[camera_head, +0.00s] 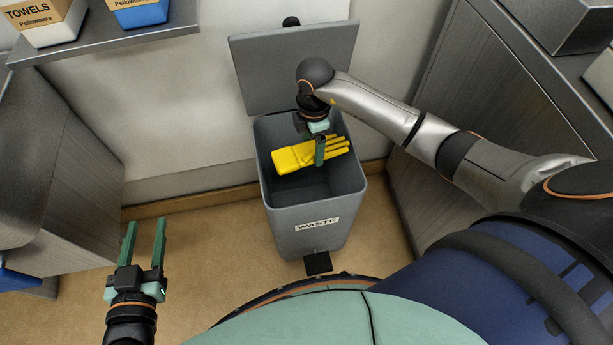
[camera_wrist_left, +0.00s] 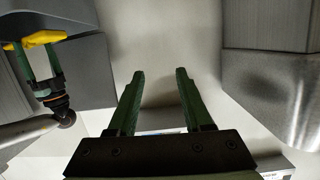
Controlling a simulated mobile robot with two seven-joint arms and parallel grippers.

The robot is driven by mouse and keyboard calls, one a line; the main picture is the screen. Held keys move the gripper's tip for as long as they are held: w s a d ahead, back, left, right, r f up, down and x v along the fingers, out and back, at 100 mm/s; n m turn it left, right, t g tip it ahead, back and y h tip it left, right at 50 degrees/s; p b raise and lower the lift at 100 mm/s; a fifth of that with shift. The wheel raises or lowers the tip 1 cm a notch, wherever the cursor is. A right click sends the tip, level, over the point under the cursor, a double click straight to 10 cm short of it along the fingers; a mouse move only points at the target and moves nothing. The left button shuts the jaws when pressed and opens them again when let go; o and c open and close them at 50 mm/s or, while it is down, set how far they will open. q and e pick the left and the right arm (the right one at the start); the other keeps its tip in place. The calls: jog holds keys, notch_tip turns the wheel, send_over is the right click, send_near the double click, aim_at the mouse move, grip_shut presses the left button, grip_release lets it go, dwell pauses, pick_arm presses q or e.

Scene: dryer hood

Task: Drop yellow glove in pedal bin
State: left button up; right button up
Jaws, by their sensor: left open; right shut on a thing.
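The yellow glove (camera_head: 292,158) is held by my right gripper (camera_head: 320,160) over the mouth of the grey pedal bin (camera_head: 309,232). The bin's lid (camera_head: 291,68) is raised and its front carries a WASTE label. The right fingers are shut across the finger part of the glove, and the glove lies about level. I cannot tell exactly how far it is above or inside the rim. My left gripper (camera_head: 144,243) is open and empty, to the left of the bin. Its fingers also show in the left wrist view (camera_wrist_left: 158,95), where the glove (camera_wrist_left: 35,41) is at the upper left.
A shelf (camera_head: 105,42) at the upper left bears boxes, one marked TOWELS (camera_head: 38,18). A grey cabinet (camera_head: 45,165) stands at the left, another (camera_head: 510,110) at the right. The bin's black pedal (camera_head: 318,263) is at its front base. The floor left of the bin is clear.

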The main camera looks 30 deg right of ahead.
pick_arm(q)
notch_tip(320, 180, up, 8)
jog(key=w+m+t+h+b, duration=0.1)
jog(key=t, duration=0.2)
jog(key=shift+d+t, duration=0.15)
jog(key=shift+t, duration=0.15)
pick_arm(e)
jog(key=shift+f, duration=0.65)
pick_arm(q)
jog(key=shift+w, duration=0.1)
pick_arm(e)
jog(key=o, duration=1.2)
jog(key=shift+r, duration=0.2)
notch_tip(320, 180, up, 6)
jog(key=shift+f+p, duration=0.25)
jog(key=shift+p, duration=0.55)
pick_arm(q)
jog(key=s+f+n+g+y, duration=0.1)
jog(key=s+f+g, duration=0.2)
jog(key=f, duration=0.6)
jog(key=s+f+n+g+y+p, duration=0.1)
jog(key=s+f+g, duration=0.3)
jog(key=f, duration=0.5)
jog(key=shift+g, duration=0.7)
pick_arm(e)
notch_tip(320, 180, up, 7)
jog(key=shift+f, duration=0.2)
